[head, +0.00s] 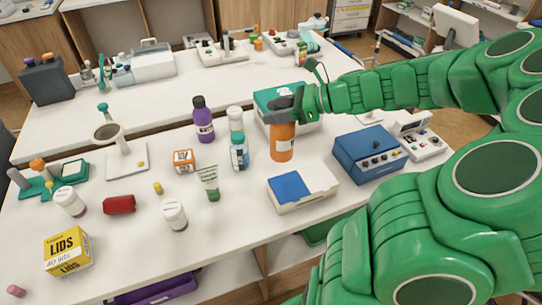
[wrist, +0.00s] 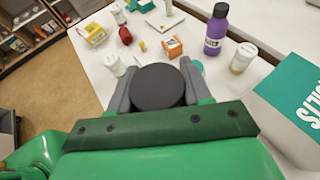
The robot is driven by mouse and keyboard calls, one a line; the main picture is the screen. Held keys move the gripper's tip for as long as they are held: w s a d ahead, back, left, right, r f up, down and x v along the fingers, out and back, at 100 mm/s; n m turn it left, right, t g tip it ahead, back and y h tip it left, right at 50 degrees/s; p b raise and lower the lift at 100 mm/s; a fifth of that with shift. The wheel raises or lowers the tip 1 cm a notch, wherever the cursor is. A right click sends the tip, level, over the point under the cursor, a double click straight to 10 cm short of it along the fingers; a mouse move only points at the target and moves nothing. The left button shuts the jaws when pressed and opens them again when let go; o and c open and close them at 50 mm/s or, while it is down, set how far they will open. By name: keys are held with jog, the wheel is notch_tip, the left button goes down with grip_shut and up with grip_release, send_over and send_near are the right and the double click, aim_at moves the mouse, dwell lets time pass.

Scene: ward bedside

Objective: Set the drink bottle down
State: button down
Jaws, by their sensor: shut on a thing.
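The drink bottle (head: 282,143) is orange with a pale label and a dark cap, and it stands upright in the head view. My gripper (head: 284,110) is shut on it near the top, with grey fingers around the cap and neck. In the wrist view the round black cap (wrist: 158,88) sits between the two fingers, and the body below is hidden. The bottle's base is at or just above the white table (head: 235,222); I cannot tell whether it touches.
A teal-topped box (head: 268,98) stands close behind the bottle. A white box with a blue top (head: 300,188) lies in front, and a blue instrument (head: 368,153) is to the right. A blue-labelled bottle (head: 239,153) and a white-green tube (head: 209,182) stand left.

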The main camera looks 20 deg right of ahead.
jog(key=shift+w+f, duration=0.1)
jog(key=shift+f, duration=0.4)
jog(key=w+d+f, duration=0.2)
jog(key=w+f, duration=1.1)
jog(key=shift+w+d, duration=0.2)
jog(key=shift+w, duration=0.1)
jog(key=shift+f, duration=0.1)
jog(key=c, duration=0.5)
grip_release()
